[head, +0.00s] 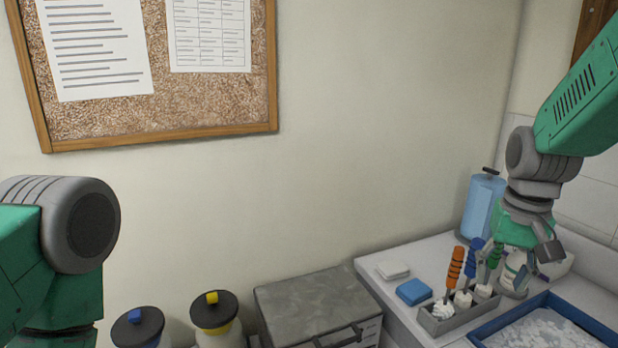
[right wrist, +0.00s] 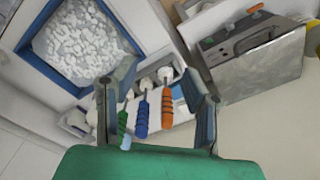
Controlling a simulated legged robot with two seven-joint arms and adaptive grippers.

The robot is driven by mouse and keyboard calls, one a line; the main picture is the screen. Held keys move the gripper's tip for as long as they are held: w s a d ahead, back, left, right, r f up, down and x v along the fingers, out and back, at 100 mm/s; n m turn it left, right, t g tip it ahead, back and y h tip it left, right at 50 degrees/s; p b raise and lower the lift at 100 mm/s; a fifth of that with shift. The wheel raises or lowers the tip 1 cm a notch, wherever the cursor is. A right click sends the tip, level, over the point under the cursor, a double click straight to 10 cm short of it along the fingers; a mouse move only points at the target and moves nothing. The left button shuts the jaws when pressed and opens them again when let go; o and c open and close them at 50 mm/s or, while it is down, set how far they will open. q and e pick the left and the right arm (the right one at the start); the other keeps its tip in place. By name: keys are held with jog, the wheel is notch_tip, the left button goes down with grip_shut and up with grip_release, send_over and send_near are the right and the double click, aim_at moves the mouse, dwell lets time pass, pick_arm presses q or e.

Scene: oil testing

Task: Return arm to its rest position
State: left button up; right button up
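My right arm comes in from the upper right in the head view. Its gripper (head: 518,268) points down over the counter beside the tool holder. In the right wrist view the two fingers of this gripper (right wrist: 150,92) are spread wide. The orange (right wrist: 167,108), blue (right wrist: 140,118) and green (right wrist: 124,124) tool handles show between the fingers, and none looks gripped. In the head view the grey holder (head: 447,321) carries these tools, with the orange handle (head: 454,268) in front. My left arm (head: 60,235) shows at the left edge, but its gripper is out of view.
A blue tray (head: 487,342) of white pieces lies at the lower right. A blue bottle (head: 480,208) stands behind the gripper. A blue block (head: 413,291) and white block (head: 393,270) lie left of the tools. A grey metal box (head: 318,298) stands further left.

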jog(key=s+f+n, duration=0.1)
jog(key=s+f, duration=0.3)
jog(key=f, duration=0.4)
jog(key=s+f+h, duration=0.1)
jog(key=s+f, duration=0.4)
jog(key=f, duration=0.3)
jog(key=s+f+n, duration=0.1)
jog(key=s+f, duration=0.3)
jog(key=f, duration=0.4)
jog(key=s+a+f+n+y, duration=0.1)
jog(key=s+f, duration=0.4)
jog(key=s, duration=0.5)
jog(key=s+a+f+n, duration=0.1)
jog(key=s+f, duration=0.3)
jog(key=s, duration=0.6)
pick_arm(q)
notch_tip(320, 180, down, 14)
jog(key=b, duration=1.4)
jog(key=shift+s+f, duration=0.15)
jog(key=shift+s, duration=0.25)
pick_arm(e)
jog(key=w+a+f+n, duration=0.1)
jog(key=w+f, duration=0.2)
jog(key=f, duration=1.1)
jog(key=shift+w, duration=0.35)
jog(key=shift+f, duration=0.1)
